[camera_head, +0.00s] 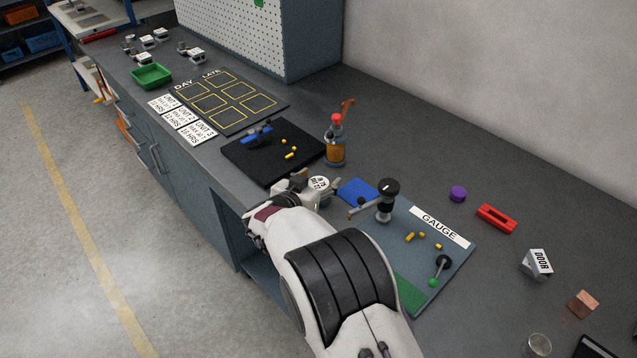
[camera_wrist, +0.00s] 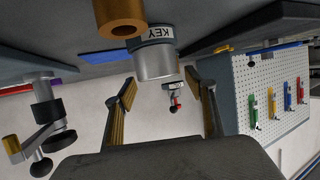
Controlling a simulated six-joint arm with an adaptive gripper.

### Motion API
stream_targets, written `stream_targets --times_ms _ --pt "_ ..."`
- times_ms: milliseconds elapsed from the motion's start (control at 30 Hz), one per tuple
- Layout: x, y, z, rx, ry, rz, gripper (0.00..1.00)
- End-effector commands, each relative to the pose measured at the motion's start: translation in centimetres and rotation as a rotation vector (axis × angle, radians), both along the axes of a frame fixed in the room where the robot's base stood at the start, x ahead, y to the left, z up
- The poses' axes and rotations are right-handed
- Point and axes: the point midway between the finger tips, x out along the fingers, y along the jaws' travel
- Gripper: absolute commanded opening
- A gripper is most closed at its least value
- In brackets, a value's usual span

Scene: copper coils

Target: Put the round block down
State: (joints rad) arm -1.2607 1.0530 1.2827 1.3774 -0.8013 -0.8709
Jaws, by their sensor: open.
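A grey, round metal block with a white label reading KEY (camera_wrist: 155,64) stands on the bench, upside down in the wrist view. It is ahead of my gripper (camera_wrist: 161,88), whose two brass-coloured fingers are open and spread to either side of its line. I cannot tell whether either finger touches it. In the head view a round, white-topped piece with lettering (camera_head: 318,183) sits beside the end of my arm, which hides most of my gripper there. A copper-coloured ring (camera_wrist: 120,14) shows close to the block in the wrist view.
A blue pad (camera_head: 357,191), a gauge stand with black knob (camera_head: 388,187) and the GAUGE board (camera_head: 458,253) lie to the right. A red-capped bottle (camera_head: 336,145) stands behind, a black mat (camera_head: 240,160) to the left.

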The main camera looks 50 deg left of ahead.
Motion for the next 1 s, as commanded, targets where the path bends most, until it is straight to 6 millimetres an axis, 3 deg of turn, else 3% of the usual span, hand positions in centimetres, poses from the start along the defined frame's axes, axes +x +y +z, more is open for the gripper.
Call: stream_targets --times_ms 800,1000 --pt "-8.5 -3.4 3.7 -0.001 0.001 0.001 0.55" --pt "-9.9 -4.0 4.3 -0.002 0.0 0.0 0.55"
